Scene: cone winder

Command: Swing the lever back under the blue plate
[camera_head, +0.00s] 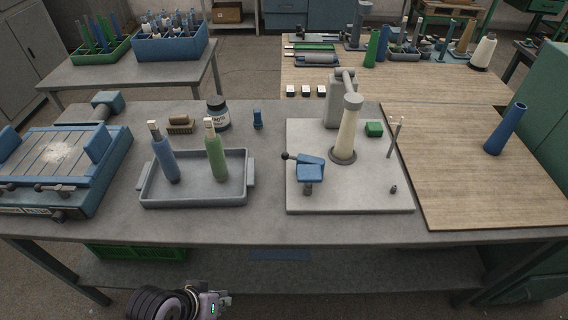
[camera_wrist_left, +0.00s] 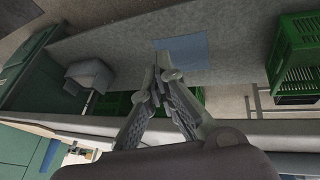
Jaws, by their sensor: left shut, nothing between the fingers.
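The blue plate (camera_head: 310,174) sits on a short grey post on the light grey base plate of the winder, left of the cream cone. A lever with a dark ball knob (camera_head: 286,156) sticks out to the left at the blue plate's back left corner; its inner end is hidden by the plate. My left gripper (camera_head: 229,300) is low in front of the table, well apart from the lever. In the left wrist view its fingers (camera_wrist_left: 163,68) are shut with tips together and empty. My right gripper is not in view.
A grey tray (camera_head: 196,202) with a blue and a green bottle stands left of the base plate (camera_head: 350,203). A wooden board (camera_head: 460,190) with a blue cone lies right. The table's front edge (camera_head: 260,238) lies between my left gripper and the winder.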

